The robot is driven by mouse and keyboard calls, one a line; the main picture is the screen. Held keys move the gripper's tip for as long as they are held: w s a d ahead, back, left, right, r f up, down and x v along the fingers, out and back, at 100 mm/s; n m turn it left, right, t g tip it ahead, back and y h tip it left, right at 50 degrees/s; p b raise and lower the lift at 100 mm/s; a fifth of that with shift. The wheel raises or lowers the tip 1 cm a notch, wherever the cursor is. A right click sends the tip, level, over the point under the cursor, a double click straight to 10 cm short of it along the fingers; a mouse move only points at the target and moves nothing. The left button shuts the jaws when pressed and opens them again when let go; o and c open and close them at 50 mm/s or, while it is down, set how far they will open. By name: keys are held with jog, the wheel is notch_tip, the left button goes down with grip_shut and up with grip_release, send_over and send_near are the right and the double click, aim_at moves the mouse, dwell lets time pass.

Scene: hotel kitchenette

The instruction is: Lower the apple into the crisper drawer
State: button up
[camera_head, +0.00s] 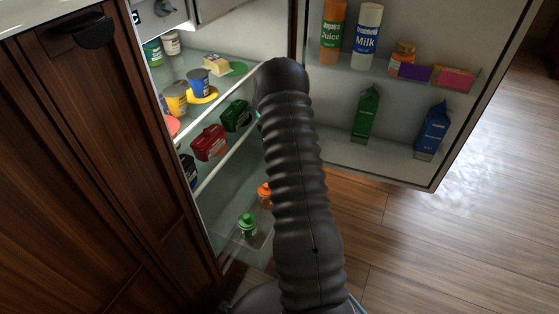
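My black ribbed arm reaches up the middle of the view toward the open fridge. My gripper is hidden behind it, so I cannot see its fingers or what they hold. I see no apple. At the bottom of the fridge is a clear, glassy compartment (222,238), which may be the crisper drawer. A green-capped bottle (247,227) and an orange-capped bottle (265,194) show there. My arm covers the right part of this area, and I cannot tell whether a drawer is pulled out.
The fridge shelves hold jars and cans (177,98), a butter dish (216,66) and red (210,142) and green (237,115) packs. The open door (400,160) carries bottles and cartons at right. A wooden cabinet (95,150) stands close at left. Floor (450,250) is clear at lower right.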

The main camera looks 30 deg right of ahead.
jog(key=shift+f, duration=2.55)
dwell(1.6)
jog(key=o, duration=1.3)
jog(key=shift+c, duration=0.2)
notch_tip(320, 180, up, 10)
jog(key=shift+r, duration=0.1)
